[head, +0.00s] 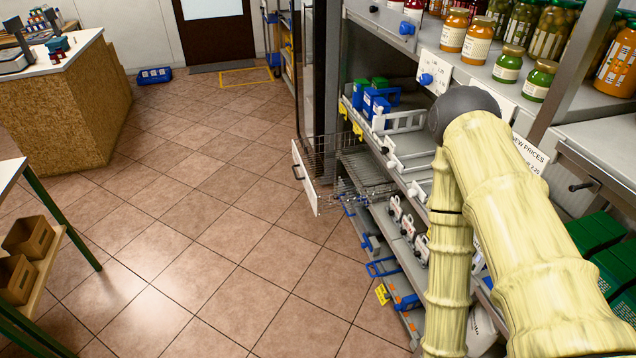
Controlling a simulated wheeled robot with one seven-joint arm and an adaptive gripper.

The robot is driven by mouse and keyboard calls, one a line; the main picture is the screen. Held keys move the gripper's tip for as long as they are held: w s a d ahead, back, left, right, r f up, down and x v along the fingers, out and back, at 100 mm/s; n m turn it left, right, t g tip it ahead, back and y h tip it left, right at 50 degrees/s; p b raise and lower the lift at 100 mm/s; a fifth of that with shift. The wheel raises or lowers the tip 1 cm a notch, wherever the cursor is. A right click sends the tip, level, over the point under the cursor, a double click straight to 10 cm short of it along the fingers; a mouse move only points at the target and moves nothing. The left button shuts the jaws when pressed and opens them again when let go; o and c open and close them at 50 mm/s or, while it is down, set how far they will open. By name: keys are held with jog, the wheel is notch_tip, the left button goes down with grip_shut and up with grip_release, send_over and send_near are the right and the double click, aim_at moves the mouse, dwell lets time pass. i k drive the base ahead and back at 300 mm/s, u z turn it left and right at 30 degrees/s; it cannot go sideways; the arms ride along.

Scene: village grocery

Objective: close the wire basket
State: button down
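The wire basket (322,148) is pulled out of the shelf unit and sticks out into the aisle, right of the picture's middle. The wire sides and floor run back to the right toward the shelf, and the basket looks empty. My arm (500,180), with a bamboo-like surface, bends at a dark joint in front of the shelves. One link runs down to the bottom edge. I cannot see my gripper in this view. The arm hides part of the shelf right of the basket.
Shelves with jars (478,40) stand at the right, with lower shelves (400,235) of small goods beneath the basket's level. The tiled aisle (200,230) left of the basket is clear. A counter (75,105) and a table with small boxes (28,237) stand at the left.

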aim_at(305, 176)
jog(key=z, duration=0.1)
jog(key=i, duration=0.9)
jog(key=u, duration=0.65)
jog(key=i, duration=0.6)
jog(key=u, duration=0.45)
